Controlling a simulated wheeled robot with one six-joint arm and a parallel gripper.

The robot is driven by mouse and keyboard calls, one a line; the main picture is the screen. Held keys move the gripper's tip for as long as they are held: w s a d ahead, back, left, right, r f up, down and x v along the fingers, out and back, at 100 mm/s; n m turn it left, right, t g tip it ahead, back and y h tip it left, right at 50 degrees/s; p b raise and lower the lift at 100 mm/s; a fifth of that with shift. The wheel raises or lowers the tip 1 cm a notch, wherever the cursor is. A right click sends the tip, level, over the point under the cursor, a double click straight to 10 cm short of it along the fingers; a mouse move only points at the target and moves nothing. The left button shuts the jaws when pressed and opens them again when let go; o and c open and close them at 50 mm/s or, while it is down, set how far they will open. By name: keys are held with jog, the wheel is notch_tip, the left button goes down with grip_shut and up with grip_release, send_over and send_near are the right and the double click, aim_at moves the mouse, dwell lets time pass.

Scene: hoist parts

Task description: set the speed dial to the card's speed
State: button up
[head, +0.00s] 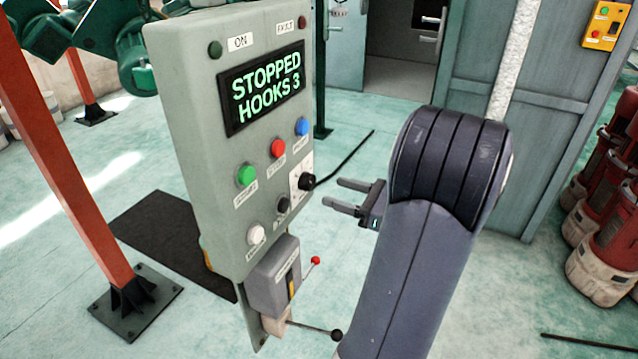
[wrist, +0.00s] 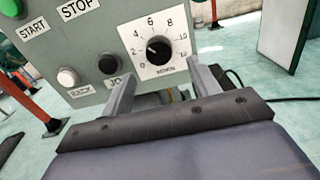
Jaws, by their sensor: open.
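The speed dial (head: 306,181) is a black knob on a white plate, low on the right of the grey control panel (head: 215,190). In the wrist view the knob (wrist: 158,48) shows a scale from 0 to 12. Its pale mark points left, seemingly between 2 and 4; the exact value is hard to read. My gripper (head: 332,193) is open and empty, just right of the dial and apart from it. In the wrist view its two fingers (wrist: 160,76) stand apart below the dial plate. I see no readable card in either view.
A red-tipped lever (head: 315,260) juts out below. Red cylinders (head: 608,200) stand far right.

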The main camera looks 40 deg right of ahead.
aim_at(313, 184)
jog(key=x, duration=0.5)
jog(key=shift+w+a+p, duration=0.2)
jog(key=shift+w+p, duration=0.1)
jog(key=shift+p, duration=0.1)
jog(key=c, duration=1)
jog(key=shift+n+b, duration=0.3)
jog(key=shift+b, duration=0.05)
jog(key=shift+f+n+b, duration=0.2)
jog(key=shift+n+b, duration=0.6)
jog(key=shift+b, duration=0.25)
jog(key=n+b, duration=0.2)
jog(key=shift+b, duration=0.35)
jog(key=n+b, duration=0.1)
jog(key=n, duration=0.1)
jog(key=n+b, duration=0.1)
jog(key=b, duration=0.1)
jog(key=shift+r+n+b, duration=0.2)
jog(key=shift+n+b, duration=0.1)
jog(key=shift+n, duration=0.1)
jog(key=shift+d, duration=0.1)
